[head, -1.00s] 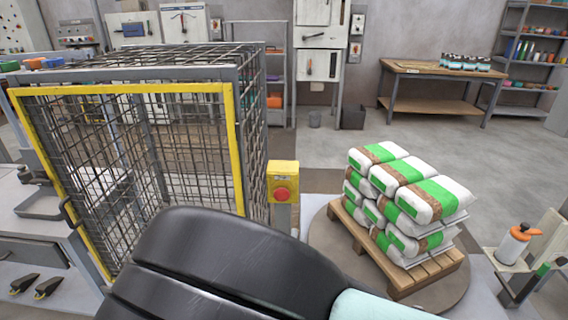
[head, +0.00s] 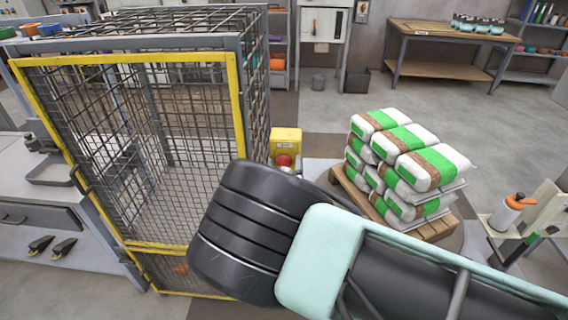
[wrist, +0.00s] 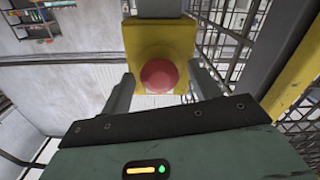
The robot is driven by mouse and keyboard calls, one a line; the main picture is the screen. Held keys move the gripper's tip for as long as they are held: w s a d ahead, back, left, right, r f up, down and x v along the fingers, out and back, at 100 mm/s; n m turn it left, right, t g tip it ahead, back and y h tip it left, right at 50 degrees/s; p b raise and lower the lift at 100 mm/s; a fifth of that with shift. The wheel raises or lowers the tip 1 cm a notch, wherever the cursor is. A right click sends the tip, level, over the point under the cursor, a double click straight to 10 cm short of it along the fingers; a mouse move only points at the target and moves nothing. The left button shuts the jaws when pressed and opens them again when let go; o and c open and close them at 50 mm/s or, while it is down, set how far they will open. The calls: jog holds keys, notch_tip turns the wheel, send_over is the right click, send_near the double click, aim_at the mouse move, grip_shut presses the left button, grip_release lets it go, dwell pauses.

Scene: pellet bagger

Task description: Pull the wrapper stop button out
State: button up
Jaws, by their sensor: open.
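The wrapper stop button is a red mushroom knob (head: 284,161) on a yellow box (head: 286,139) at the right corner of the wire cage. In the wrist view the red knob (wrist: 159,75) sits on the yellow box (wrist: 160,36), centred between the fingers. My gripper (wrist: 159,88) is open, with one finger on either side of the knob. I cannot tell whether the fingers touch it.
The yellow-framed wire cage (head: 239,110) stands directly left of the button. A pallet (head: 400,215) stacked with white and green bags (head: 408,155) stands to the right. A stand with an orange-topped bottle (head: 512,214) is at the far right. Grey floor is clear behind the pallet.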

grip_shut()
jog(key=shift+s+f+b, duration=0.2)
jog(key=shift+s+b, duration=0.35)
jog(key=shift+b, duration=0.05)
grip_release()
jog(key=shift+s+r, duration=0.1)
jog(key=shift+r, duration=0.05)
jog(key=s+b, duration=0.3)
jog(key=s, duration=1.4)
jog(key=shift+s+a, duration=0.25)
jog(key=shift+a, duration=0.05)
